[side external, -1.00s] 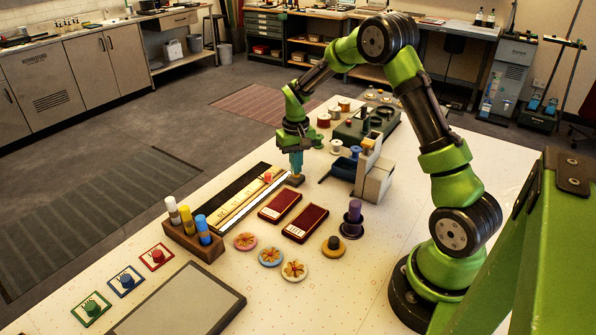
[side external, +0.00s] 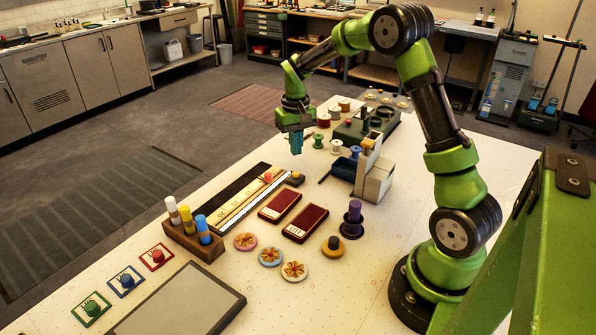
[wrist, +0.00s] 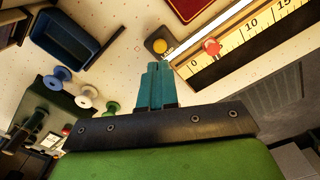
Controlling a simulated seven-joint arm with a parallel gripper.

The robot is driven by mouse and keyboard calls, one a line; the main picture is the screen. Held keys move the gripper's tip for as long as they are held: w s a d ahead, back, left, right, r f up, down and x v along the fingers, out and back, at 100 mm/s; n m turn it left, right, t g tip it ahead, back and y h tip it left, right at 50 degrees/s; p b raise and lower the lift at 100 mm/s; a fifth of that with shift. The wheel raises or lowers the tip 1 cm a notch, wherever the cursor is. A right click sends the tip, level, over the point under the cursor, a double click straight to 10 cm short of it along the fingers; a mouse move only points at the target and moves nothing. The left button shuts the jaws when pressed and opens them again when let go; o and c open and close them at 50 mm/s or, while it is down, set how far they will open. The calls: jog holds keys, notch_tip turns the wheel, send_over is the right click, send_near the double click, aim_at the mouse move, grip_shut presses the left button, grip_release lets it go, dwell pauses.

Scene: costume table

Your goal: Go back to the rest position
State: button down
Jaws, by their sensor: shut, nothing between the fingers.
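My gripper (side external: 296,143) hangs above the far part of the white table, pointing down, with its teal fingers together and nothing between them. In the wrist view its fingers (wrist: 156,84) also show closed, above bare table. Below it in the side view lies the ruler board (side external: 232,203) with a red peg (side external: 267,177) on it. A dark block with a yellow round top (side external: 296,179) sits at the ruler's far end, apart from my gripper. In the wrist view the yellow round top (wrist: 160,46) is just beyond the fingertips.
A grey holder with a blue tray (side external: 343,169) stands right of my gripper. Spools (side external: 319,141) and a dark green case (side external: 366,127) are behind it. Two dark red cases (side external: 305,223), a wooden rack with coloured tubes (side external: 193,240) and round flower discs (side external: 270,256) lie nearer.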

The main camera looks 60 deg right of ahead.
jog(key=shift+r, duration=0.2)
jog(key=s+a+r+n+t+y, duration=0.1)
jog(key=s+a+r+t, duration=0.2)
jog(key=s+a+r, duration=0.4)
jog(key=s+a+r+n+t+y, duration=0.1)
jog(key=s+a+r+t, duration=0.3)
jog(key=s+a+r, duration=0.3)
jog(key=s+a, duration=0.5)
jog(key=shift+s+a+r, duration=0.15)
jog(key=shift+s+r, duration=0.05)
jog(key=shift+s, duration=0.15)
